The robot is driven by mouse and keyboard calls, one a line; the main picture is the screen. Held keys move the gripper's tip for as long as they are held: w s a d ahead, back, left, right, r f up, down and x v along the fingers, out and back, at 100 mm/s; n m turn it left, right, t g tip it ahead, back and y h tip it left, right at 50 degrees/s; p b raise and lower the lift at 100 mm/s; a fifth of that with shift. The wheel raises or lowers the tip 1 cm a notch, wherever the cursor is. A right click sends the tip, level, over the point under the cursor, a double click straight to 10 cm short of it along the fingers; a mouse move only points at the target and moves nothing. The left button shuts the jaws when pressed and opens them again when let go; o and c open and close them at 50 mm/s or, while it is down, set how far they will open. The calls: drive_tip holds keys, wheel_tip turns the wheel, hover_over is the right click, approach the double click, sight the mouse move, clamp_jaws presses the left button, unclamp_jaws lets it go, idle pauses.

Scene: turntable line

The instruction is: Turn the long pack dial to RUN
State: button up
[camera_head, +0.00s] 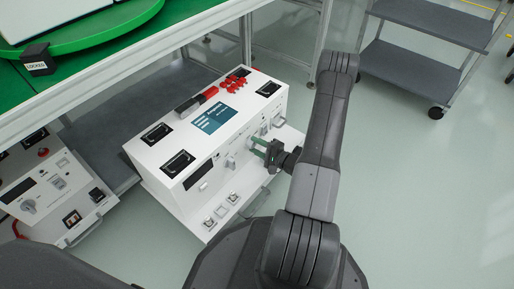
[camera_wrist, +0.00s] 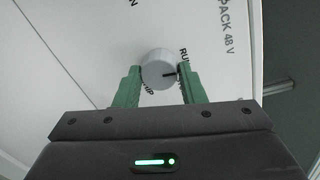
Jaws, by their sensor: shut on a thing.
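The long pack (camera_head: 165,185) is a white box with a screen on top and controls on its front face. Its dial (camera_wrist: 158,68) is a round light-grey knob with a dark pointer line, seen in the wrist view. My gripper (camera_wrist: 160,82) is shut on the dial, one green finger at each side. The pointer faces right, toward the right finger. Lettering that looks like RUN (camera_wrist: 184,58) is just above and right of the pointer; SHIP (camera_wrist: 147,89), partly hidden, is below the dial. In the head view, my gripper (camera_head: 262,150) is at the front face and hides the dial.
A second white unit (camera_head: 50,190) with its own dial (camera_head: 28,206) stands at the left. A green turntable (camera_head: 90,30) is on the bench above. A grey cart (camera_head: 415,70) stands at the back right. The floor at right is clear.

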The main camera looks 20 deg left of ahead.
drive_tip(key=shift+n, duration=0.6)
drive_tip(key=o, duration=1)
drive_tip(key=p+v, duration=0.3)
drive_tip(key=v, duration=1)
drive_tip(key=shift+s+d+p, duration=0.2)
drive_tip(key=shift+d+p, duration=0.15)
drive_tip(key=shift+p, duration=0.05)
drive_tip(key=b+x, duration=0.3)
drive_tip(key=x, duration=1)
drive_tip(key=shift+w+a+b, duration=0.2)
drive_tip(key=shift+a+b, duration=0.15)
drive_tip(key=shift+b, duration=0.05)
